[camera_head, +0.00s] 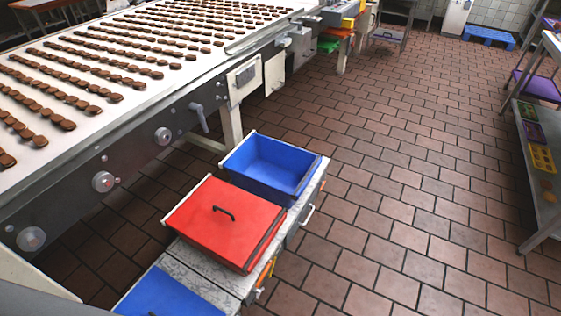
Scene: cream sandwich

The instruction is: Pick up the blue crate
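An open blue crate (270,166) stands on the far end of a low grey cart or bench (207,268). I look down into it and it appears empty. A red box (226,222) with a dark handle on top sits just nearer than the crate. Another blue surface (172,296) shows at the bottom edge and is cut off by the frame, so I cannot tell its full shape. Neither of my grippers is in view.
A long conveyor (160,35) with rows of brown biscuits runs along the left, its side fitted with knobs and a lever. A shelf unit (541,165) stands at the right. Open tiled floor (400,170) lies between them. A blue pallet (488,36) lies far back.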

